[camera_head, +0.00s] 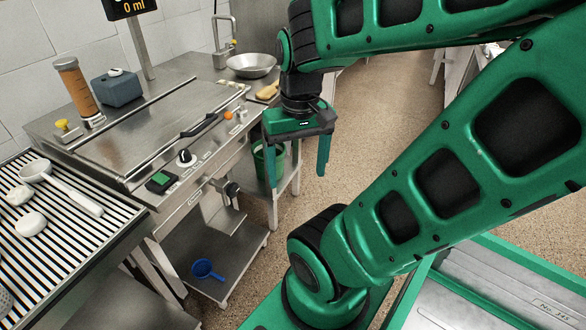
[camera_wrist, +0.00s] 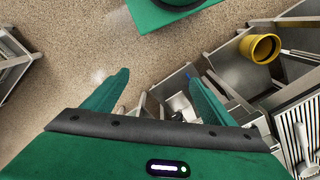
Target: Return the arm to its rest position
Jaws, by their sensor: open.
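My gripper (camera_head: 297,165) hangs from the green arm in the middle of the head view, with its fingers pointing down. Its two green fingers are spread apart with nothing between them. In the wrist view my gripper (camera_wrist: 158,95) is also open and empty, with the speckled floor (camera_wrist: 75,60) below. The gripper is in the air in front of the steel counter and touches nothing that I can see.
A steel counter (camera_head: 150,170) with a lid and knobs stands at the left. A slatted rack (camera_head: 70,235) holds a white ladle (camera_head: 70,190). A steel bowl (camera_head: 251,66) stands at the back. A blue pan (camera_head: 206,269) lies on the lower shelf. Open floor (camera_head: 375,120) lies behind my gripper.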

